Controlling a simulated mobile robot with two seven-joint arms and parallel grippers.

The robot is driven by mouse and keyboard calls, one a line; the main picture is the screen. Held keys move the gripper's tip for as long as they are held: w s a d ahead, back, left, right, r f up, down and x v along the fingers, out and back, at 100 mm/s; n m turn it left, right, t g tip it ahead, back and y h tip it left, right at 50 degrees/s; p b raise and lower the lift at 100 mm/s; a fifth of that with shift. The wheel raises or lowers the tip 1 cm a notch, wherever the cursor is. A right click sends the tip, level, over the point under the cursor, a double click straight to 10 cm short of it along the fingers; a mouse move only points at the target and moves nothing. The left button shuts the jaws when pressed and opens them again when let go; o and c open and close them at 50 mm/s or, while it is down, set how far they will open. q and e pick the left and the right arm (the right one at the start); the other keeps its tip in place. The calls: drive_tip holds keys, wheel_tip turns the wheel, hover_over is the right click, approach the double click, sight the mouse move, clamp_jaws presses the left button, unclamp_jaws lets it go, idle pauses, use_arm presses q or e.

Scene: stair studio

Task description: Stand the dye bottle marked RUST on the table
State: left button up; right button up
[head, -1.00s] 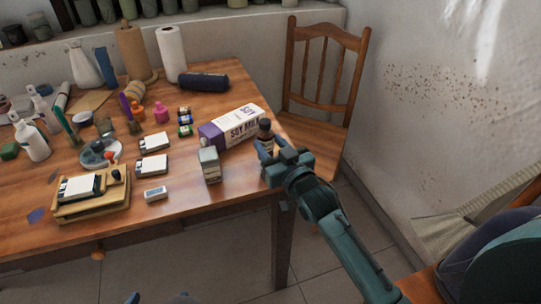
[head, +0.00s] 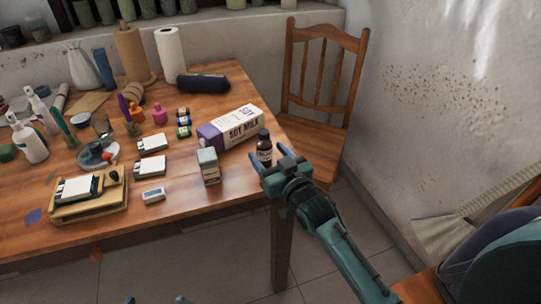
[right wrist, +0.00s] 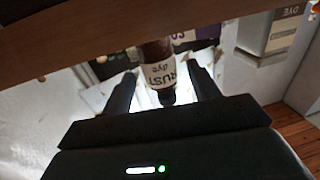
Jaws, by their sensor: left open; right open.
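The dye bottle marked RUST (head: 264,150) is small and dark with a dark cap and a pale label. It stands upright at the right end of the table (head: 228,193), near the corner. In the right wrist view, which is upside down, the bottle (right wrist: 160,75) shows its RUST label between two spread fingers. My right gripper (head: 269,155) is open around the bottle's near side, with gaps visible beside it. The wrist view shows the right gripper's fingers (right wrist: 163,88) too. My left gripper (head: 155,299) barely shows at the bottom edge, only its open tips.
A soy milk carton (head: 230,127) lies just behind the bottle. A grey dye container (head: 208,167) stands to its left. A wooden chair (head: 318,92) is beyond the table's right end. Paints, cards and jars crowd the left; the front edge strip is fairly clear.

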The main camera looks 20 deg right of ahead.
drive_tip(key=shift+r, duration=0.2)
drive_tip(key=shift+s+d+f, duration=0.1)
drive_tip(key=shift+s+f, duration=0.05)
drive_tip(key=shift+s, duration=0.2)
drive_tip(key=s+d, duration=0.2)
drive_tip(key=s, duration=0.9)
use_arm(q)
drive_tip(key=shift+w+d+p, duration=0.15)
drive_tip(key=shift+p, duration=0.3)
use_arm(e)
drive_tip(key=s+a+f+g, duration=0.2)
drive_tip(key=s+f, duration=0.1)
drive_tip(key=s, duration=0.3)
drive_tip(key=s+a+f+g+y, duration=0.1)
drive_tip(key=s+a+f+g, duration=0.2)
drive_tip(key=s, duration=0.4)
drive_tip(key=shift+s+a+f, duration=0.2)
drive_tip(key=shift+a+f, duration=0.1)
drive_tip(key=shift+f, duration=0.3)
